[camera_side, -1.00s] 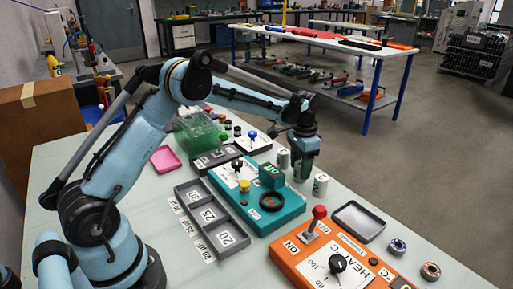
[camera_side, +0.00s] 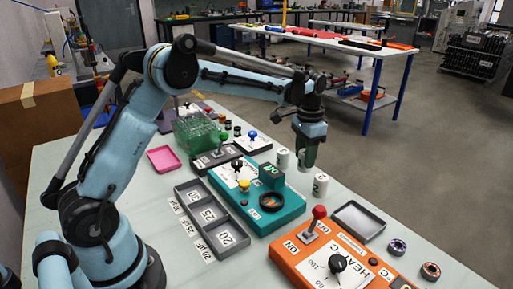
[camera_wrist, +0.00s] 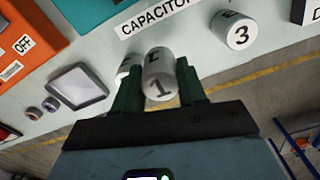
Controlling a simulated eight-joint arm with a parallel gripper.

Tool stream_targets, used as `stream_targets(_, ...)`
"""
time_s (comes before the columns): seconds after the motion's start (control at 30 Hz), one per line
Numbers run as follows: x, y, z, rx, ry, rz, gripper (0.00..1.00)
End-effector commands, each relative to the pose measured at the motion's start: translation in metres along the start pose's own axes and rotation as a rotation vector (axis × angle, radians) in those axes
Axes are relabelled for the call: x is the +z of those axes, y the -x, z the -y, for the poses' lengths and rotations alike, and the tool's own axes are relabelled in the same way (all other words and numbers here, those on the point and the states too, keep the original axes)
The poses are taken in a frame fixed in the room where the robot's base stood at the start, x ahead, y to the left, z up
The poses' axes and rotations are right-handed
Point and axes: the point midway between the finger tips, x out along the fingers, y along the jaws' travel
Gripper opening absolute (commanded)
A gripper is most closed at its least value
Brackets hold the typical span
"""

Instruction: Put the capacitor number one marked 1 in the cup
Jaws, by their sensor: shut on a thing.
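My gripper (camera_side: 309,158) is shut on a white cylindrical capacitor marked 1 (camera_wrist: 159,84). The dark green fingers (camera_wrist: 158,90) press on both of its sides in the wrist view. In the side view the gripper hangs above the table, between two standing white capacitors, and the held one is mostly hidden by the fingers. The capacitor marked 3 (camera_wrist: 239,30) stands apart at upper right in the wrist view. Another white capacitor (camera_wrist: 124,65) shows partly behind the left finger. I cannot clearly make out a cup.
The teal box (camera_side: 285,207) with knobs lies left of the capacitors. The orange heater box (camera_side: 300,258) and an empty grey tray (camera_side: 357,221) are in front. A three-part grey tray (camera_side: 212,214), a pink tray (camera_side: 163,159) and a translucent green container (camera_side: 193,130) are farther left.

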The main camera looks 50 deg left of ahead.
Motion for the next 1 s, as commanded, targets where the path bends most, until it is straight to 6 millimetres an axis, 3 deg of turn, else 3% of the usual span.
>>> stream_targets(0.1,0.005,0.018,-0.029,-0.001,-0.004,0.000,0.09)
stream_targets(0.3,0.011,0.040,-0.066,-0.001,-0.003,0.000,0.09)
stream_targets(0.67,0.024,0.062,-0.101,-0.001,0.000,0.000,0.09)
stream_targets(1.0,0.089,0.088,-0.152,0.000,0.000,0.001,0.09)
